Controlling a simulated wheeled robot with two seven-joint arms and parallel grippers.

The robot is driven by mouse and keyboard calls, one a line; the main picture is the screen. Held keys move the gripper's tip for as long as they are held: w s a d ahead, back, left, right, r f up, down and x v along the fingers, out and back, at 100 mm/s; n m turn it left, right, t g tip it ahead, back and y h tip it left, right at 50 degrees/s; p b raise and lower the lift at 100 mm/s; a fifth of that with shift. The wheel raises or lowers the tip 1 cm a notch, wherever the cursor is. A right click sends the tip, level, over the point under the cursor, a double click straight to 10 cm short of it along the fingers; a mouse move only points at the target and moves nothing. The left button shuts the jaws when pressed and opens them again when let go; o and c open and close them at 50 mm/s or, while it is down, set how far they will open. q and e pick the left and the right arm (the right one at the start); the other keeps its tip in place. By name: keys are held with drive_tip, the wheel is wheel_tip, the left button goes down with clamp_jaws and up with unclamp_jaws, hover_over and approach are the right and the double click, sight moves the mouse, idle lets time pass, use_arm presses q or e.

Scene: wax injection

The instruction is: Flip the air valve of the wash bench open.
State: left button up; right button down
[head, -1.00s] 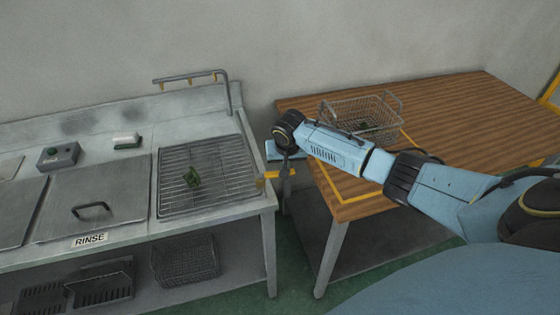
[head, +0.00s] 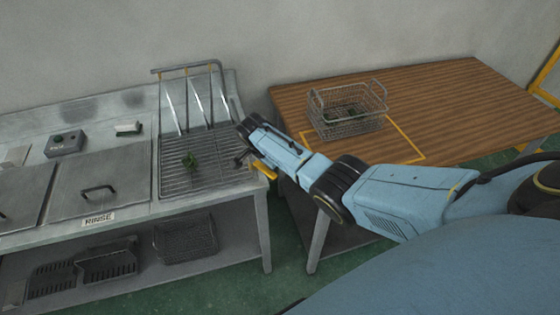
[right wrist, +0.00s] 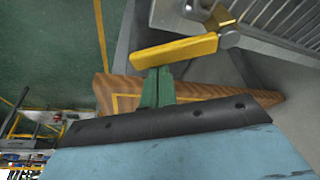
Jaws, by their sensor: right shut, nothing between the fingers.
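The air valve's yellow lever (head: 264,172) is at the right front corner of the wash bench (head: 125,218). In the right wrist view the lever (right wrist: 175,52) lies across the picture, joined to a metal valve body (right wrist: 228,38). My right gripper (right wrist: 157,80) has its green fingers together and empty, with the tips right at the lever's side; whether they touch it I cannot tell. Pale streaks (head: 196,102) run from the pipe (head: 188,68) down to the wire rack (head: 215,178). A small green piece (head: 190,160) lies on the rack. My left gripper is out of view.
A wire basket (head: 347,125) with dark green contents stands on the wooden table (head: 440,100) to the right. A lidded RINSE tank (head: 98,205) and a grey control box (head: 64,144) are left of the rack.

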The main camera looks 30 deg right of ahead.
sight(268, 175)
drive_tip(key=shift+s+a+m+g, duration=0.3)
drive_tip(key=shift+a+m, duration=0.4)
drive_tip(key=shift+m, duration=0.3)
drive_tip(key=shift+a+m+g+b, duration=0.4)
drive_tip(key=shift+a+m, duration=0.25)
drive_tip(key=shift+m, duration=0.35)
drive_tip(key=shift+a+m, duration=0.25)
drive_tip(key=shift+m, duration=0.05)
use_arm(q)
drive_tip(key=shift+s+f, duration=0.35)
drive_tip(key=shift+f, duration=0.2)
use_arm(e)
drive_tip(key=shift+a, duration=0.4)
